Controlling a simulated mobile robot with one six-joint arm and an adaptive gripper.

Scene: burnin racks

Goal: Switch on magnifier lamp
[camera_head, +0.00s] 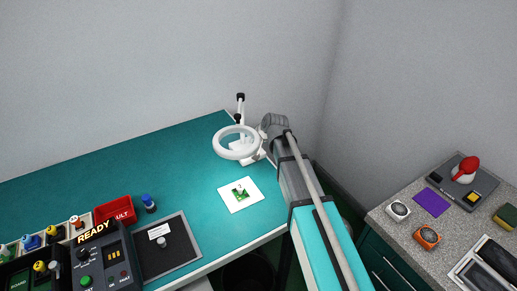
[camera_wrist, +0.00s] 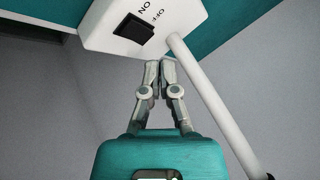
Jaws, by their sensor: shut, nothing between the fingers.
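The magnifier lamp (camera_head: 222,151) stands at the back right of the teal bench, its white ring head over the bench top. The bench around it looks brightly lit. Which side of the rocker is pressed I cannot tell. A white lamp rod (camera_wrist: 212,92) runs past the box. My gripper (camera_wrist: 161,64) is shut and empty, its tips at the box's lower edge beside the rocker; contact is unclear. My arm hides the gripper in the head view.
A white card with a green circuit board (camera_head: 240,193) lies below the ring. A control box reading READY (camera_head: 97,240), a red bin (camera_head: 114,208) and a dark mat (camera_head: 180,250) are at the bench's front left. A grey counter (camera_head: 390,238) with several items stands at right.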

